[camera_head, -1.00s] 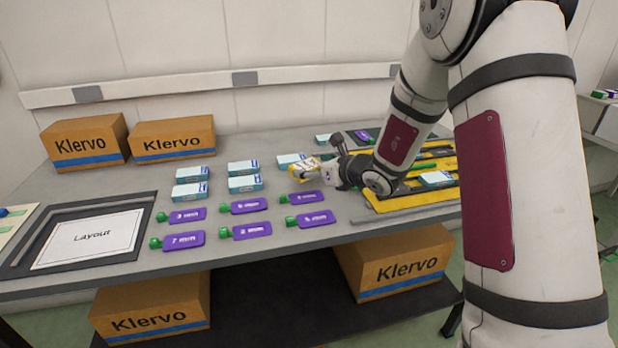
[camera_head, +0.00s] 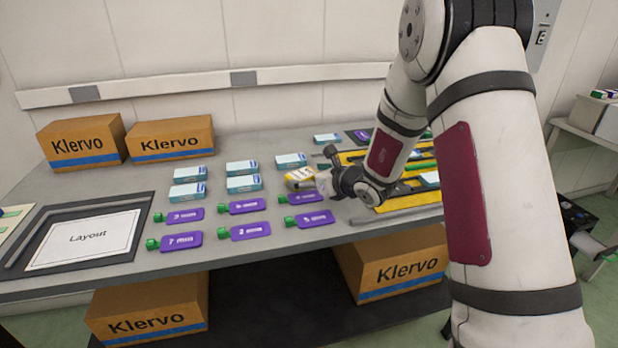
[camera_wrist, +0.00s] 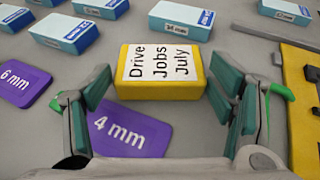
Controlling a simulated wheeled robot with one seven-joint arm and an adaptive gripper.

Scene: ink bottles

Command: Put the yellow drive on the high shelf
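The yellow drive (camera_head: 300,179) is a small yellow box with a white label. The wrist view shows its label reads "Drive Jobs July" (camera_wrist: 160,72). I cannot pick out a high shelf in these views.
A yellow rack (camera_head: 410,201) lies to the right. Klervo cartons (camera_head: 172,138) stand at the back, and others (camera_head: 148,308) below the grey table (camera_head: 110,180). A layout board (camera_head: 90,240) is at left.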

